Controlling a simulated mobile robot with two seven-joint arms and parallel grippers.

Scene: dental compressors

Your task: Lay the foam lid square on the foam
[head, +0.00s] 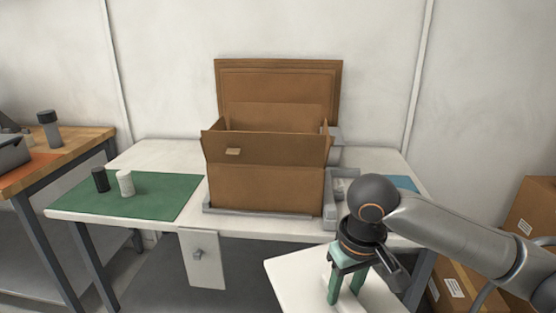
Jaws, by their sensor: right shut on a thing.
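A flat white slab, which I take to be the foam lid (300,275), is at the bottom centre-right, in front of the table. My right gripper (345,291) points down at it with green fingers and is shut on it. The exact grip is hard to see, and the slab's near part is cut off by the picture edge. An open brown cardboard box (262,185) stands at the table's middle with its flaps up. The foam is not visible; the box's front wall hides the inside. My left gripper is not in view.
The white table (155,155) carries a green mat (155,200) with a black cylinder (100,179) and a white cylinder (126,183). A wooden bench (85,143) stands left; cartons (535,210) stand at right.

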